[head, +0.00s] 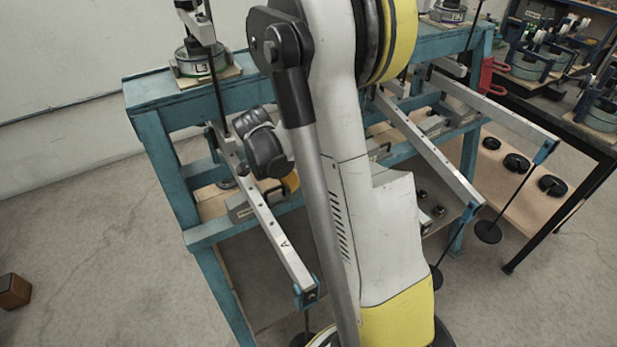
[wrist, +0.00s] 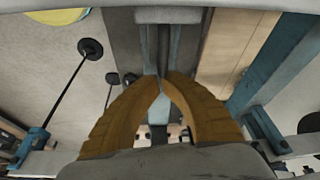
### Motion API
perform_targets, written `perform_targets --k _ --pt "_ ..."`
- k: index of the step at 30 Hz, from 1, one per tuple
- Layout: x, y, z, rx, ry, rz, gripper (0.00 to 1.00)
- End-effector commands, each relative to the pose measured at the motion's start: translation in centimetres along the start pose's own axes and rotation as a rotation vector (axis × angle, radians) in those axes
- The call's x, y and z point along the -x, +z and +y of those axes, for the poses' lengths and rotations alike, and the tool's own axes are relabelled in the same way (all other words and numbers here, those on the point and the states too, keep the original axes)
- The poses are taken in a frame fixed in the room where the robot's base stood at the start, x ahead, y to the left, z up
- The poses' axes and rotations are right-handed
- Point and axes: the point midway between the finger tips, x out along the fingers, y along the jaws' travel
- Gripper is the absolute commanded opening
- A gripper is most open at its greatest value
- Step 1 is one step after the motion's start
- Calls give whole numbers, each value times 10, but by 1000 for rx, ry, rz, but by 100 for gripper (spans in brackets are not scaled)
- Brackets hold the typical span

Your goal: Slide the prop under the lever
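A long grey lever (head: 268,215) marked A slopes down toward the front from the left part of the teal frame. A grey block with a dark handle (head: 239,209), which looks like the prop, sits on the shelf beside and below this lever. My gripper (head: 291,182) is low, close to the handle side of that block, and mostly hidden by its own wrist and my arm. In the wrist view its orange fingers (wrist: 163,78) curve inward with tips close together. A dark upright bar (wrist: 164,45) lies at the tips; whether they grip it is unclear.
More sloping levers (head: 420,150) with hanging rods and dark discs (head: 487,232) stand to the right. A teal frame (head: 158,165) surrounds the shelf. A black table (head: 545,125) stands at the right. A brown block (head: 14,290) lies on open floor at left.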

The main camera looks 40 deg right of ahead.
Motion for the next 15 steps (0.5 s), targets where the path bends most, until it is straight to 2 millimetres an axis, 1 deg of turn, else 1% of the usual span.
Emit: perform_targets --k 1,4,15 --pt "2 8 -2 3 -1 -2 0" --pt "4 13 -2 1 -1 -2 0" --pt "4 13 -3 0 -1 -3 0"
